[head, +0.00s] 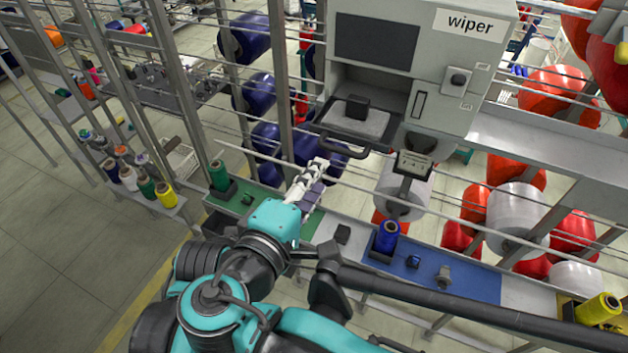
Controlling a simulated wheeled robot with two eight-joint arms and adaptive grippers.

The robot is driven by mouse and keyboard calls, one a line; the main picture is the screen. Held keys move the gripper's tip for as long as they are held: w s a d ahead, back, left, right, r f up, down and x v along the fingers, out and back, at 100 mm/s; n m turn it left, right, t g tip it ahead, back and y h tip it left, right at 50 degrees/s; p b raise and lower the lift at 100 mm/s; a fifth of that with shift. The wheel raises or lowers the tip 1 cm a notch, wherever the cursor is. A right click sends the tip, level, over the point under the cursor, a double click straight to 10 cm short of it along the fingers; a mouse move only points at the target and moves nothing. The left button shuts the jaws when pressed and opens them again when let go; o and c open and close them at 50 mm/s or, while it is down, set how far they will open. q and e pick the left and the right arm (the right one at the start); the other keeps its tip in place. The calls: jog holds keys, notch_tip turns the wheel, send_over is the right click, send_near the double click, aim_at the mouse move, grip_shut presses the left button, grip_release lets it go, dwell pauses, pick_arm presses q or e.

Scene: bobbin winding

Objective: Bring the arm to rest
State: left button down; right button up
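My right arm (212,300) reaches up from the bottom of the head view, with teal and dark joints. Its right gripper (314,170), with pale fingers, is over the shelf ledge, below and left of the wiper machine (368,88). The fingers are seen from behind and above, so I cannot tell whether they are open or hold anything. Small dark blocks (312,198) show beside the fingers. My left gripper is not in view.
A green bobbin (219,175) stands left of the gripper. A blue bobbin (387,237) stands right on a blue panel, and a yellow one (599,309) lies far right. Uprights and thin rails cross close by. The floor (60,270) at left is clear.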

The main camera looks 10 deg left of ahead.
jog(key=shift+s, duration=0.15)
dwell(0.3)
jog(key=d+f+m+g+y+b, duration=0.1)
jog(key=d+f+m+b, duration=0.3)
jog(key=f, duration=1.4)
jog(key=d+f+m+g+y+b, duration=0.2)
jog(key=d+f+m+g+b, duration=0.2)
jog(key=d+f+b, duration=0.6)
jog(key=d+f+m+g+y+b, duration=0.1)
jog(key=d+f+m+b, duration=0.5)
jog(key=f+b, duration=1.3)
notch_tip(320, 180, down, 8)
jog(key=shift+d+f+g+y, duration=0.2)
jog(key=shift+d+g+y, duration=0.2)
jog(key=shift+d+g, duration=0.5)
